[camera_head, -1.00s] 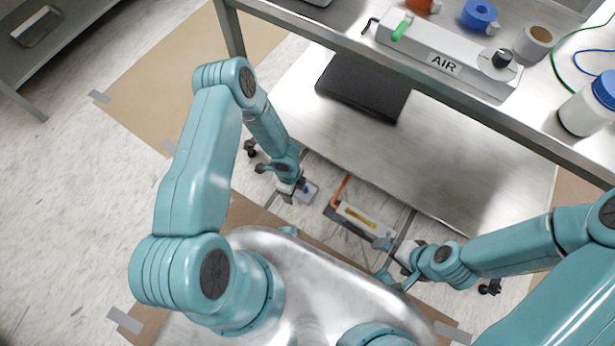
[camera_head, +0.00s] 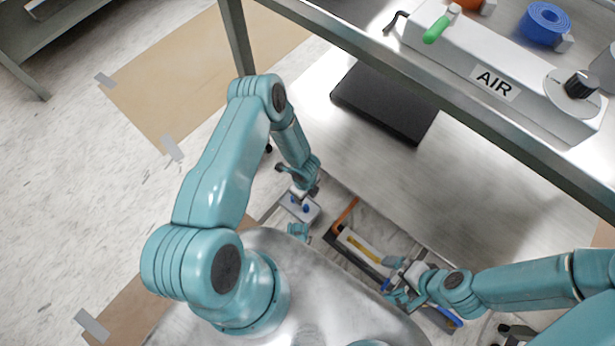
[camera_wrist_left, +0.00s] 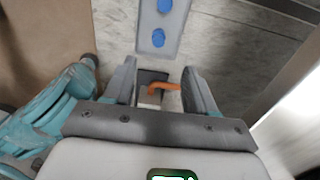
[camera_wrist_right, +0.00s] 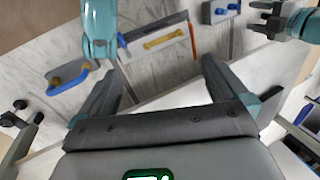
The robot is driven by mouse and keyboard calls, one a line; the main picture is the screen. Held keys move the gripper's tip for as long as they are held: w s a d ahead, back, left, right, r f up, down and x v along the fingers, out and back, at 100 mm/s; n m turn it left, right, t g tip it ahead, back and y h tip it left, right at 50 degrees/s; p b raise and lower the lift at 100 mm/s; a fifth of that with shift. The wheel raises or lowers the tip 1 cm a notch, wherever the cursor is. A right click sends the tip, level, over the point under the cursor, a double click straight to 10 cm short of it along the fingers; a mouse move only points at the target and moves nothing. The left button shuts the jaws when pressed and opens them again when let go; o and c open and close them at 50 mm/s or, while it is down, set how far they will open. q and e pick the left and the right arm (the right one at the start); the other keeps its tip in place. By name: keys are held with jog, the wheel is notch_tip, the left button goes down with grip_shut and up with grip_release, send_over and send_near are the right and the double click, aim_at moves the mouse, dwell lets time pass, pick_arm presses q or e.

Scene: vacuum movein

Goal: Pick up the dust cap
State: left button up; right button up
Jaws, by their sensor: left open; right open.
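Two blue caps, which may be the dust caps, sit on a small grey block (camera_wrist_left: 179,36). The near blue cap (camera_wrist_left: 158,38) and the far blue cap (camera_wrist_left: 164,6) show in the left wrist view, beyond the fingertips. My left gripper (camera_wrist_left: 160,82) is open and empty, with the caps apart from its fingers. In the head view the block (camera_head: 311,212) lies just below the left gripper (camera_head: 298,194), partly hidden by it. My right gripper (camera_head: 392,277) is open and empty, near the tools. The block also shows in the right wrist view (camera_wrist_right: 208,14).
A yellow tool (camera_head: 364,248) and an orange hooked piece (camera_head: 345,212) lie on the low level. A blue-handled tool (camera_wrist_right: 70,82) lies near the right gripper.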

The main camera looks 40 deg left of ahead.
pick_arm(q)
jog(key=f+b, duration=0.3)
jog(key=f, duration=0.5)
jog(key=shift+s+f, duration=0.2)
jog(key=f+b, duration=0.3)
jog(key=f, duration=0.2)
jog(key=shift+d, duration=0.2)
jog(key=shift+r, duration=0.1)
grip_shut()
